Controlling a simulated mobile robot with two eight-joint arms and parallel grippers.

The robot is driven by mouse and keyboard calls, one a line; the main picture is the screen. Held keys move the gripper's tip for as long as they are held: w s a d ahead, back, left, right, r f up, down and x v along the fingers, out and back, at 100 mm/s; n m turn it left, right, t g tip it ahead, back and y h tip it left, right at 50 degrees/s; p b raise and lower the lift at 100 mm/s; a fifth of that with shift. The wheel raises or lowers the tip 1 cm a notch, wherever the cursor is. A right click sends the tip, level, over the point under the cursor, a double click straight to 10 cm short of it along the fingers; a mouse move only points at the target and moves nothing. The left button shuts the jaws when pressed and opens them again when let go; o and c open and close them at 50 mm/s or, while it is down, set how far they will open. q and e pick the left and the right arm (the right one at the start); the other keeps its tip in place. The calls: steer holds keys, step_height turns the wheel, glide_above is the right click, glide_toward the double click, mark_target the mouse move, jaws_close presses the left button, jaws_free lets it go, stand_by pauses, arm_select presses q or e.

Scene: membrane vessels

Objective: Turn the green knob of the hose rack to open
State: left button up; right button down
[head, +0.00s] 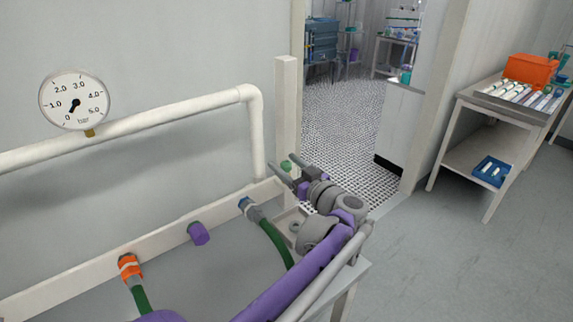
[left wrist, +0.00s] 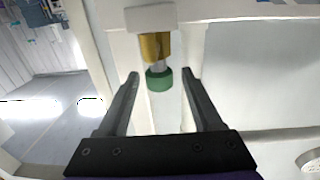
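The green knob (head: 286,167) sits at the right end of the hose rack (head: 85,284), close to the white post. In the left wrist view the green knob (left wrist: 159,80) is on a brass-coloured stem below a white block. My left gripper (head: 282,163) is open, its fingers pointing at the knob. In the left wrist view the fingers of my left gripper (left wrist: 160,74) stand on either side of the knob, with a visible gap on both sides. The knob appears level with the fingertips; exact depth is hard to tell. My right gripper is not in view.
A pressure gauge (head: 76,100) and white pipe (head: 185,115) are above. The white post (head: 287,110) stands close behind my gripper. Floor is free at right.

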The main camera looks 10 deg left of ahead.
arm_select(q)
steer(key=v, duration=1)
steer(key=shift+s+d, duration=0.25)
steer(key=shift+d, duration=0.05)
